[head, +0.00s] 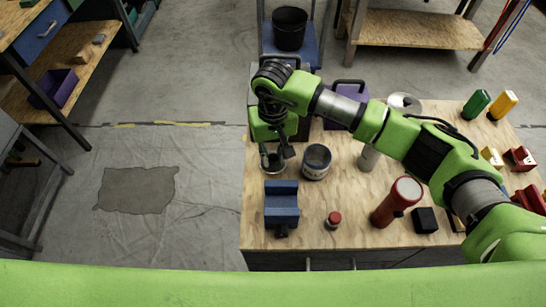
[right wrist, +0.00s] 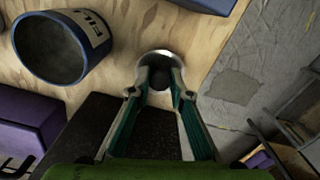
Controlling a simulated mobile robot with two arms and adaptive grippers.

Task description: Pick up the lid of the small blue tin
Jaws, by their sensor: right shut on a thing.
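My right gripper (head: 276,158) points down over the left part of the wooden tabletop. In the right wrist view its two fingers (right wrist: 160,75) are closed on a small round silver-rimmed piece with a dark middle (right wrist: 157,58), which looks like the lid. The gripper partly covers this round piece, so I cannot tell whether it sits on a small tin or is apart from one. A larger dark blue can (head: 316,161) with a pale label stands open to its right; it also shows in the right wrist view (right wrist: 85,68). My left gripper is out of view.
A blue block-shaped tool (head: 282,207), a small red-capped jar (head: 333,220), a red flashlight (head: 390,208) and a black box (head: 426,220) stand near the front. A purple box (head: 346,94) is behind. The floor left of the table is clear.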

